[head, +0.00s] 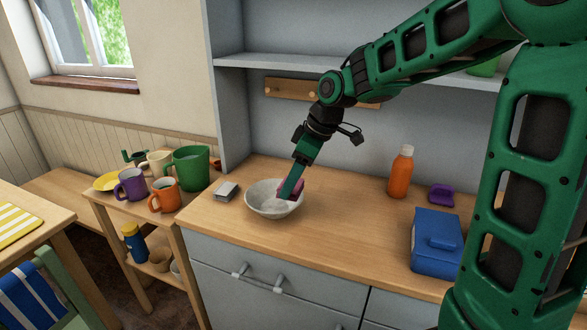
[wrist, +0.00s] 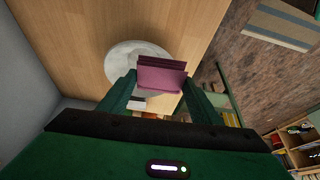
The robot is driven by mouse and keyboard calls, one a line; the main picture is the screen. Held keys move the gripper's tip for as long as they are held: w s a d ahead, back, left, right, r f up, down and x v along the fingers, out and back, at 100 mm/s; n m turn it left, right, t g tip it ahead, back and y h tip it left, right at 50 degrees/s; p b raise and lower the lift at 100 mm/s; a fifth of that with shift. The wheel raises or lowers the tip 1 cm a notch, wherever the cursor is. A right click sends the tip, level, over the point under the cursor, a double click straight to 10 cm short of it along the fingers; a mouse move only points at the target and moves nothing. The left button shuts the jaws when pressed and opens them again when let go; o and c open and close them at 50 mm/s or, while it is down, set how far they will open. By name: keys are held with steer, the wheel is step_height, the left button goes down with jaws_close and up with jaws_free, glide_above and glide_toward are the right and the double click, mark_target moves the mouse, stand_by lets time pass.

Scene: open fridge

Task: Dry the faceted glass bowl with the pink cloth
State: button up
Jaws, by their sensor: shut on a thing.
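The faceted glass bowl (head: 262,205), pale and whitish, stands upright on the wooden counter. It also shows in the wrist view (wrist: 122,57), partly hidden behind the cloth and a finger. The pink cloth (head: 298,187) is folded and held at the bowl's right inner side in the head view. In the wrist view the pink cloth (wrist: 161,75) sits between the two green fingers. My gripper (head: 288,190) is shut on the cloth and reaches down into or just over the bowl. I cannot tell whether the cloth touches the bowl.
An orange bottle (head: 400,174), a purple item (head: 441,195) and a blue box (head: 436,242) stand to the right on the counter. A small grey item (head: 226,191) lies left of the bowl. The counter's middle is clear.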

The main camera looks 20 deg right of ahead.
steer(key=shift+r, duration=1.65)
